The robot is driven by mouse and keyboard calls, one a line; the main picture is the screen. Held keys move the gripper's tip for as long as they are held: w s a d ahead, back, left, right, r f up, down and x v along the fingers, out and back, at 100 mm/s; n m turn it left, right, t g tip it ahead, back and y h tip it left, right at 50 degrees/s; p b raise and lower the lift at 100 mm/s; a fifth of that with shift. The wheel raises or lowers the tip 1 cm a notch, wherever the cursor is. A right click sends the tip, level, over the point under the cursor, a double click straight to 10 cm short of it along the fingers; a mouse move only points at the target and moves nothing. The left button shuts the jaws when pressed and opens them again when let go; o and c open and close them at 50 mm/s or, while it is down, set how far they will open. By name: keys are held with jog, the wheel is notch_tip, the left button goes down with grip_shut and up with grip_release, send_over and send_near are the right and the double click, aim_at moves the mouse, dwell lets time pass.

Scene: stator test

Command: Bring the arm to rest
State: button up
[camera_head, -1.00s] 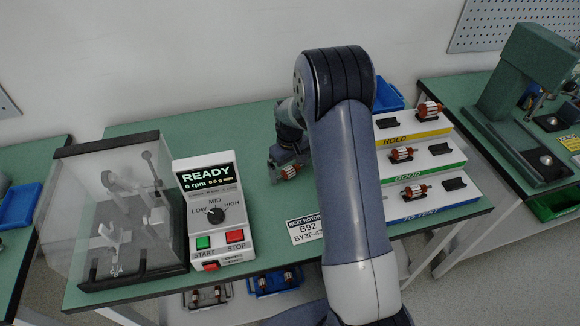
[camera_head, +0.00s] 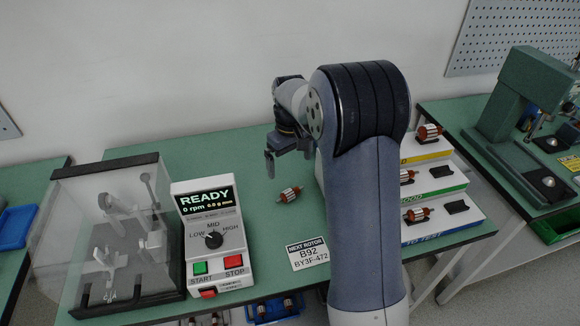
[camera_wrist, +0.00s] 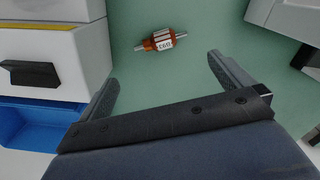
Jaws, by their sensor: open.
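My gripper (camera_head: 287,153) is raised above the green table, left of my arm's big joint. In the wrist view my gripper (camera_wrist: 165,90) shows two fingers spread apart with nothing between them. A rotor (camera_head: 290,195) with an orange-red body lies on the table below and apart from the gripper.
A tester (camera_head: 213,237) showing READY and a clear-covered rig (camera_head: 110,235) stand at the left. A stepped rack (camera_head: 450,226) with several rotors is partly behind my arm. A press (camera_head: 520,110) stands at the right. A NEXT ROTOR card (camera_head: 307,254) lies in front of the loose rotor.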

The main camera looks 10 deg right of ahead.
aim_at(290, 191)
notch_tip(290, 191, down, 13)
jog(key=shift+r+p, duration=0.2)
jog(key=shift+p, duration=0.55)
jog(key=shift+r, duration=2.1)
